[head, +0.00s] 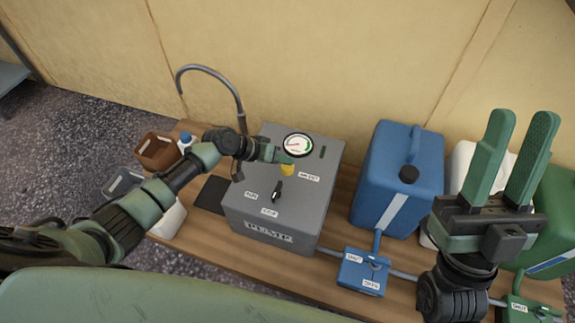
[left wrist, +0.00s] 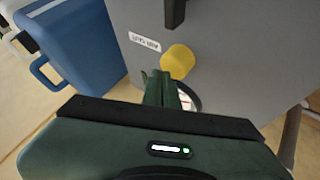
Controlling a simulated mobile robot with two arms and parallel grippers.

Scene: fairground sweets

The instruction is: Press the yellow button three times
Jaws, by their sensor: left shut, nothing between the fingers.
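The yellow button (head: 288,170) sits on the top face of the grey pump box (head: 295,205), near a small printed label. In the left wrist view the button (left wrist: 177,62) is a round yellow knob standing out from the grey face. My left gripper (head: 281,157) is shut and empty, its fingertips right by the button. In the left wrist view the fingertips (left wrist: 161,73) lie close beside the button's edge; I cannot tell whether they touch it. My right gripper (head: 522,116) is open and empty, fingers pointing up, at the right, away from the box.
A round gauge (head: 298,145) and a black switch (head: 277,189) are on the box near the button. A blue canister (head: 420,165) stands to the right. A blue valve box (head: 362,272) is at the front. A curved pipe (head: 212,71) rises behind.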

